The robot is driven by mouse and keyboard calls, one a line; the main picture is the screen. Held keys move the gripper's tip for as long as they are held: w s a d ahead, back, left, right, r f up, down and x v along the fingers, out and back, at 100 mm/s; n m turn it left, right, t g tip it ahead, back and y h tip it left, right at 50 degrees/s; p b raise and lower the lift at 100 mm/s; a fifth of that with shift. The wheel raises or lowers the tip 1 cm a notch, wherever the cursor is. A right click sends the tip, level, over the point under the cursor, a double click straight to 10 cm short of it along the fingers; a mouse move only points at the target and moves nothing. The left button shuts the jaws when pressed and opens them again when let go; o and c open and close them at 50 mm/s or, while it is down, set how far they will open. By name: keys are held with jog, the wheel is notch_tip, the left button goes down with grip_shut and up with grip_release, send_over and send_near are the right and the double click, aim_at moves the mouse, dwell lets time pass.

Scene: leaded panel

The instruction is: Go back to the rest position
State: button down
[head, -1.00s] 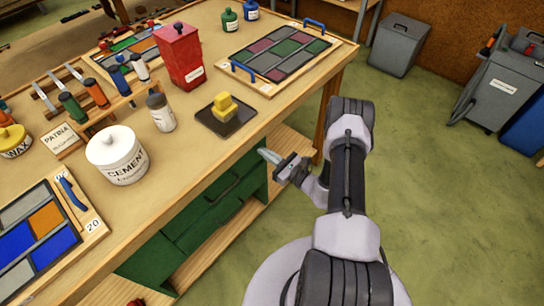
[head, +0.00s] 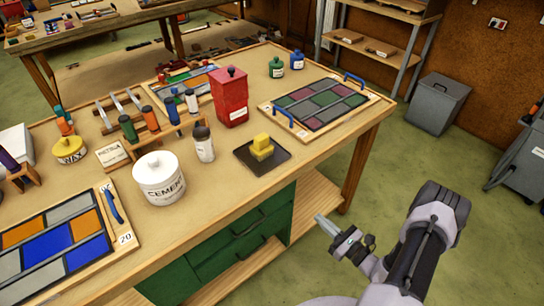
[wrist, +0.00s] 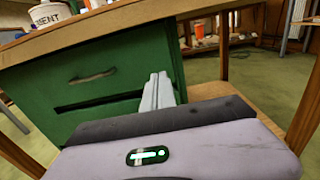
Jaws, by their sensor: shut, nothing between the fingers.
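My gripper (head: 327,226) is in front of the workbench (head: 330,155), below the level of its top and near its right end. Its fingers are together with nothing between them. In the wrist view my gripper (wrist: 157,92) points at the green drawer unit (wrist: 95,75) under the bench top. My arm is folded at the lower right of the head view. The fingers look apart from the bench, though the exact gap is hard to tell.
On the bench stand a cement tub (head: 158,180), a red box (head: 230,98), a yellow block (head: 262,147) on a dark plate, and leaded panels (head: 318,103). A grey bin (head: 437,103) stands on the floor behind.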

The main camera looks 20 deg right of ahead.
jog(key=w+a+r+n+g+y, duration=0.2)
jog(key=a+r+n+g+y, duration=0.25)
jog(key=r, duration=0.35)
jog(key=w+a+r+n+g+y, duration=0.2)
jog(key=a+r+n+g+y, duration=0.1)
jog(key=a+r+n, duration=0.4)
jog(key=s+a+r+n+g+h, duration=0.1)
jog(key=s+a+r+n+g, duration=0.2)
jog(key=a+r, duration=0.15)
jog(key=s+a+r+n+g+h, duration=0.1)
jog(key=s+a+r+n+g, duration=0.1)
jog(key=a+r+n+g, duration=0.3)
jog(key=s+a+r+n+t+h, duration=0.3)
jog(key=s+r+n+h, duration=0.5)
jog(key=s+r, duration=0.5)
jog(key=shift+s+r+t+h, duration=0.15)
jog(key=shift+s+t+h, duration=0.5)
jog(key=shift+s, duration=0.05)
